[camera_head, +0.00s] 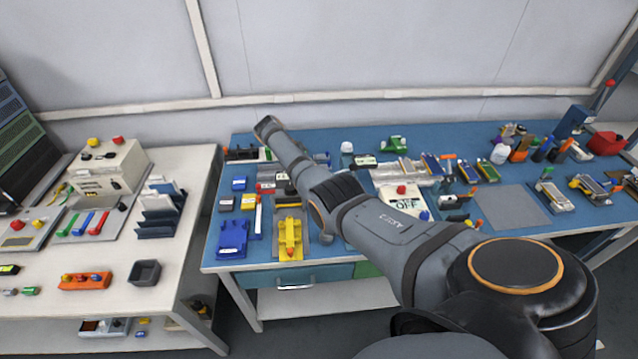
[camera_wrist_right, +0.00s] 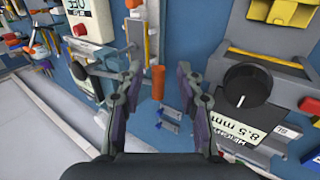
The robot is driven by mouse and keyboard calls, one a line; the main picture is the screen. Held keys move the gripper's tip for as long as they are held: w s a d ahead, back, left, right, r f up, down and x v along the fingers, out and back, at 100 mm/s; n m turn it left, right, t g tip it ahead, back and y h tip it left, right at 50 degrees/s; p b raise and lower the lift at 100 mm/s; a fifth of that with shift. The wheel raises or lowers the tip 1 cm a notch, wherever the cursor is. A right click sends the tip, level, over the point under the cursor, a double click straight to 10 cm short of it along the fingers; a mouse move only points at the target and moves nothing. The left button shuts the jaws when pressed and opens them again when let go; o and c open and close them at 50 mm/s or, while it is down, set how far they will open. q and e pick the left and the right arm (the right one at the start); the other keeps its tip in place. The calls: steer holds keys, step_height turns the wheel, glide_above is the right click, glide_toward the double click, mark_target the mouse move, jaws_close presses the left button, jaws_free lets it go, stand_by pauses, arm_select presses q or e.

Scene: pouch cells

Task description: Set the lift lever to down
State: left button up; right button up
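An upright orange handle (camera_wrist_right: 158,82), which looks like the end of a lever, shows in the right wrist view. I cannot tell for certain that it is the lift lever, or how it is set. My right gripper (camera_wrist_right: 158,67) is open, with one dark finger on each side of the handle in the picture. I see no contact between the fingers and the handle. In the head view my right arm crosses the blue bench, and its gripper is not clearly visible there. My left gripper is in neither view.
In the wrist view a large black knob (camera_wrist_right: 246,88) with an 8.5 mm label is at right and a smaller black knob (camera_wrist_right: 84,68) at left. In the head view a yellow fixture (camera_head: 290,238) and blue block (camera_head: 232,239) stand near the crowded blue bench's front edge.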

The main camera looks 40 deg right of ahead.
steer(key=v, duration=0.9)
steer(key=shift+f, duration=0.15)
